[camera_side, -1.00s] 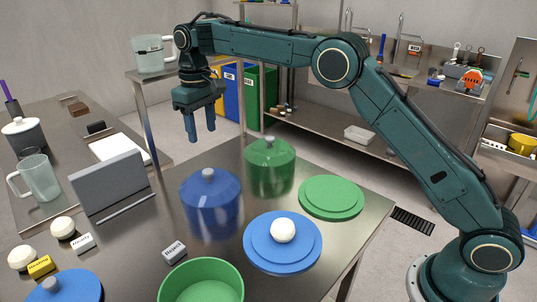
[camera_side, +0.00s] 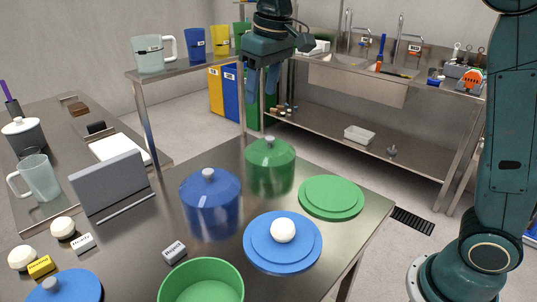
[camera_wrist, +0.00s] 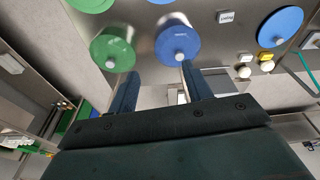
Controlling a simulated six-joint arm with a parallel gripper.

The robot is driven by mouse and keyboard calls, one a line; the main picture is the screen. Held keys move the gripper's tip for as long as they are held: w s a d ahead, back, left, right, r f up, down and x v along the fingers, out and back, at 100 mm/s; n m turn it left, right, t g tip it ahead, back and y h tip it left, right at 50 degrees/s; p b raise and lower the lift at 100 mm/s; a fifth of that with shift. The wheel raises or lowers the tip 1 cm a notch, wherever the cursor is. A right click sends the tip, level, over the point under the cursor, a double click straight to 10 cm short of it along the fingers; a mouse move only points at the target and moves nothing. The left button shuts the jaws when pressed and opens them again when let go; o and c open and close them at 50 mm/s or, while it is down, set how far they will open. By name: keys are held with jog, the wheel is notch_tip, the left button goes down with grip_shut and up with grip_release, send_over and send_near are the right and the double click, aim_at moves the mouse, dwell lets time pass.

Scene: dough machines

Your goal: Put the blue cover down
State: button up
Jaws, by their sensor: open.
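A blue domed cover (camera_side: 210,202) with a grey knob sits upright on the steel table; it also shows in the wrist view (camera_wrist: 176,36). A blue round board (camera_side: 257,254) to its right carries a white dough ball (camera_side: 283,230). A flat blue lid with a knob (camera_side: 72,287) is at the bottom left, partly cut off. My gripper (camera_side: 262,95) is open and empty, fingers down, high above the far part of the table. In the wrist view, the blue cover lies beyond my right fingertip, apart from it.
A green domed cover (camera_side: 270,166) stands behind the blue one, with a green board (camera_side: 331,197) to its right. A green bowl (camera_side: 202,284), a "Reject" label (camera_side: 174,252) and a grey upright panel (camera_side: 110,183) are also on the table. Dough balls (camera_side: 63,228) sit at left.

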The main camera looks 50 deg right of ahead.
jog(key=s+d+f+t, duration=0.1)
jog(key=s+f, duration=0.1)
jog(key=s, duration=0.7)
jog(key=s+d+f+m+t, duration=0.1)
jog(key=s+d+f, duration=0.1)
jog(key=s, duration=0.7)
jog(key=s+d+f+t, duration=0.1)
jog(key=s+d+f, duration=0.1)
jog(key=s, duration=0.7)
jog(key=shift+f+m, duration=0.3)
jog(key=shift+f, duration=0.1)
